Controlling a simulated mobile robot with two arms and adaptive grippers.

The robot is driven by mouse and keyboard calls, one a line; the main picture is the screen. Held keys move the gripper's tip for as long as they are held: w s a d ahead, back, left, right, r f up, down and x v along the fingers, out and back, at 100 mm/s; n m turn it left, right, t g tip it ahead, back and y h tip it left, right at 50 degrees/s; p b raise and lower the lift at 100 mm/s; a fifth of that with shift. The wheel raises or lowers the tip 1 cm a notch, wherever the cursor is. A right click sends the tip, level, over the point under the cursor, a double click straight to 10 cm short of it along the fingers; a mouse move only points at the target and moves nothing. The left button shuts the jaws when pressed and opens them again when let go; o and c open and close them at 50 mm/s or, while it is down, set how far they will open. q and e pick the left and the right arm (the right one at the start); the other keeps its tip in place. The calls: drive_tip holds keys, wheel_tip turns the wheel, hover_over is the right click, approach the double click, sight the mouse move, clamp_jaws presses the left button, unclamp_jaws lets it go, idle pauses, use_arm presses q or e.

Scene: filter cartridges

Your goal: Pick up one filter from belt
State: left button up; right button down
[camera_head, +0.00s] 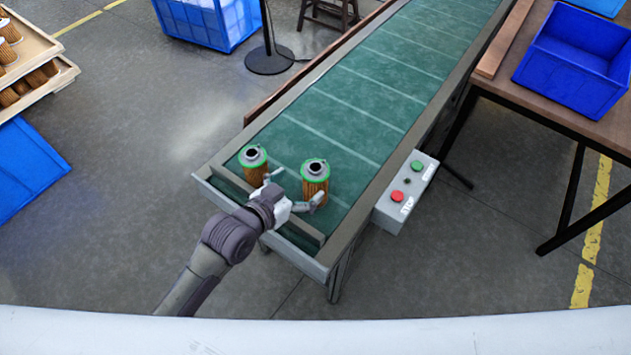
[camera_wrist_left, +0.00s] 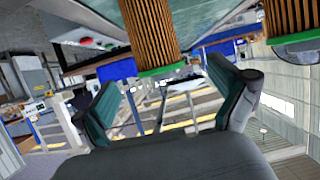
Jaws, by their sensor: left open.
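Two pleated brown filters with green-rimmed grey tops stand upright at the near end of the green belt (camera_head: 372,85): a left filter (camera_head: 254,165) and a right filter (camera_head: 315,182). My left gripper (camera_head: 296,189) is open and empty at the near side of the filters, with its fingers spread. Its right finger is close by the right filter's base; touching cannot be told. The left wrist view is upside down. There the right filter (camera_wrist_left: 146,28) is ahead, between the finger directions, and the left filter (camera_wrist_left: 290,18) is at the right edge. My right gripper is not in view.
A low rail (camera_head: 270,208) crosses the belt's near end. A control box (camera_head: 406,191) with red and green buttons is on the belt's right side. A blue crate (camera_head: 577,58) stands on a table at right. Trays of filters (camera_head: 32,45) are at far left.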

sight(312, 175)
use_arm(q)
drive_tip(key=shift+w+d+f, duration=0.25)
drive_tip(key=shift+w+d, duration=0.15)
drive_tip(key=shift+w, duration=0.1)
drive_tip(key=shift+w+d, duration=0.2)
drive_tip(key=shift+w, duration=0.05)
drive_tip(key=p+x, duration=0.1)
drive_tip(key=x, duration=0.2)
drive_tip(key=shift+w+d, duration=0.15)
drive_tip(key=shift+d, duration=0.05)
drive_tip(key=shift+w+d+f+p, duration=0.3)
drive_tip(key=shift+w, duration=0.1)
drive_tip(key=c, duration=1.2)
drive_tip(key=shift+c, duration=0.6)
drive_tip(key=shift+r, duration=0.15)
